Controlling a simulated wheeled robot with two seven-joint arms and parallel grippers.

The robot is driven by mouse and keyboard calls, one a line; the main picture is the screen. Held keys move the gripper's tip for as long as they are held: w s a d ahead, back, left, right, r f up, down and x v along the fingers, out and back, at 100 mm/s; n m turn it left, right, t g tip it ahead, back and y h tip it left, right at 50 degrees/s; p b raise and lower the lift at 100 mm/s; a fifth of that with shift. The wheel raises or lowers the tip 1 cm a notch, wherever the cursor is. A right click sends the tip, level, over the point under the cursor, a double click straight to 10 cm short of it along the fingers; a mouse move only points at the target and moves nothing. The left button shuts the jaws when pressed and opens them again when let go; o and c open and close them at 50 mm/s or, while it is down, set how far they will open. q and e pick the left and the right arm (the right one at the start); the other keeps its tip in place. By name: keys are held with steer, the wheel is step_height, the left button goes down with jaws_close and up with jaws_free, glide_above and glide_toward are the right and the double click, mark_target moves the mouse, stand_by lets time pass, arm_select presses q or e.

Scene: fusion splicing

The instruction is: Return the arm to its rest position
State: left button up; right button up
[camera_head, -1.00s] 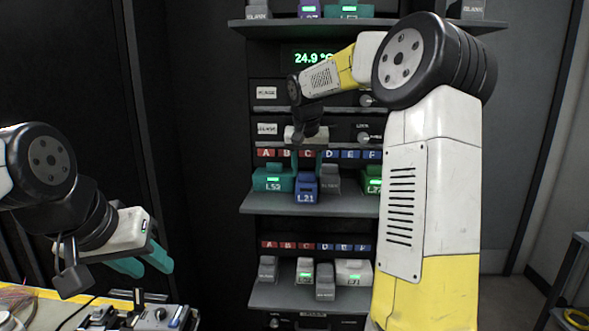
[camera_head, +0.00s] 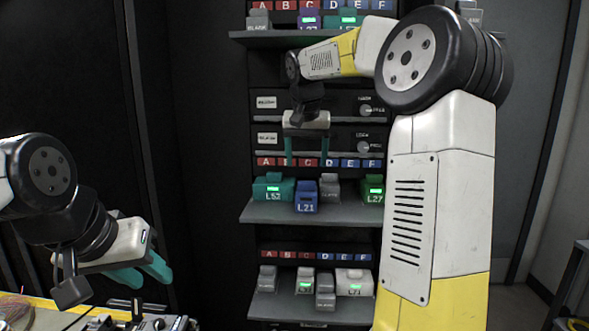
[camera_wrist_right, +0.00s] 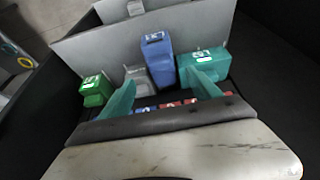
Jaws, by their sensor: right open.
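My right gripper (camera_head: 306,160) is in front of the rack in the head view, pointing down with its two teal fingers apart and nothing between them. It hangs just above the blue L21 module (camera_head: 306,198) and the teal L52 module (camera_head: 273,188). In the right wrist view the open fingers (camera_wrist_right: 163,90) show near the blue module (camera_wrist_right: 157,60), with no clear hold on it. My left gripper (camera_head: 145,274) is at the lower left, its teal fingers slightly apart and empty, above the workbench. My right forearm hides the rack's right side.
The middle shelf (camera_head: 290,212) also carries a grey module (camera_head: 329,187) and the green L27 module (camera_head: 372,190). The lower shelf (camera_head: 270,305) holds several grey and white modules. The workbench (camera_head: 40,310) holds small equipment.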

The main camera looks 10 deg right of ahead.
steer(key=shift+s+r, duration=0.15)
steer(key=shift+r, duration=0.15)
